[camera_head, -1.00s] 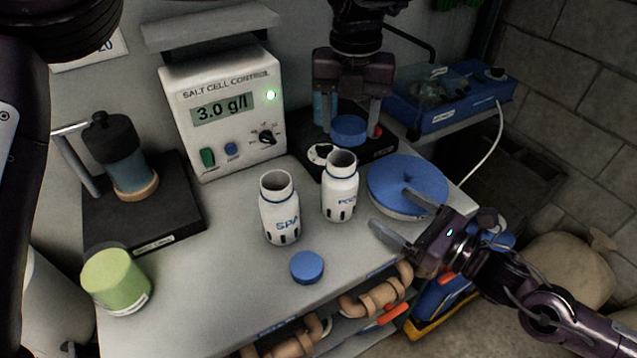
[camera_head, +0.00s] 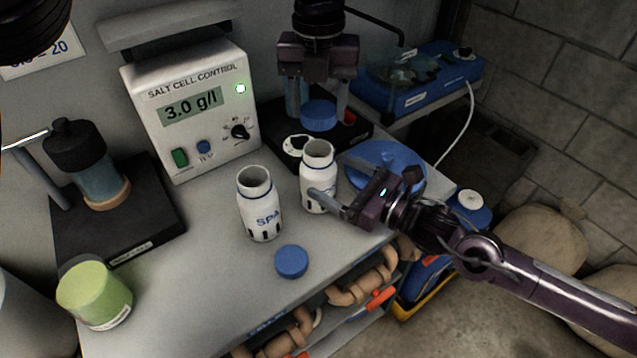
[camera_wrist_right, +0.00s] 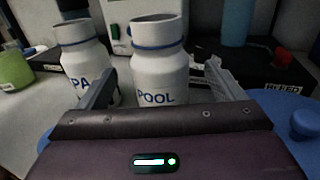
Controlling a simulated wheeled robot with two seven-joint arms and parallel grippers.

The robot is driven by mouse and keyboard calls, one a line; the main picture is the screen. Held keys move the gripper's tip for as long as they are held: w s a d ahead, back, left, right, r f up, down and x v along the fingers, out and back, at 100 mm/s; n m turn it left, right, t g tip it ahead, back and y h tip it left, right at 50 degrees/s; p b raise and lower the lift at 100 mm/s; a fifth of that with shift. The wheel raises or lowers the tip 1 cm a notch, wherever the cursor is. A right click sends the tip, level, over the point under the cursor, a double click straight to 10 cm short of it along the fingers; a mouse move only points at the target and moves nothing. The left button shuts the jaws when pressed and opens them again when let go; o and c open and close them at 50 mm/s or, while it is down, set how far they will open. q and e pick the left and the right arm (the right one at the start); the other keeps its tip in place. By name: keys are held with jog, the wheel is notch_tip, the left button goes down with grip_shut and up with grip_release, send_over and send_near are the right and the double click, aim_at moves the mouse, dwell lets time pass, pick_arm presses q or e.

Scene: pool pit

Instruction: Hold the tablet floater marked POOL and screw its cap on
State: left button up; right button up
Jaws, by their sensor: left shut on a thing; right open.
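The white POOL floater (camera_head: 319,188) stands upright and open-topped on the bench. In the right wrist view POOL (camera_wrist_right: 160,80) is readable on it. My right gripper (camera_head: 330,178) is open, with its fingers on either side of the POOL floater's body; I cannot tell whether they touch it. My left gripper (camera_head: 318,98) points down, shut on a blue cap (camera_head: 319,116), held above and behind the POOL floater's neck. A similar SPA floater (camera_head: 260,205) stands open to the left. A second blue cap (camera_head: 291,262) lies on the bench in front.
The salt cell control box (camera_head: 190,110) stands behind the floaters. A blue round lid (camera_head: 400,160) lies to the right, partly behind my right gripper. A green jar (camera_head: 94,292) and a dark stand (camera_head: 130,220) are at left.

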jog(key=x, duration=0.5)
jog(key=c, duration=1.5)
pick_arm(q)
send_over(318, 141)
jog(key=s, duration=0.2)
jog(key=shift+s+f, duration=0.15)
jog(key=shift+f, duration=2.35)
jog(key=shift+f, duration=0.9)
jog(key=shift+f, duration=0.55)
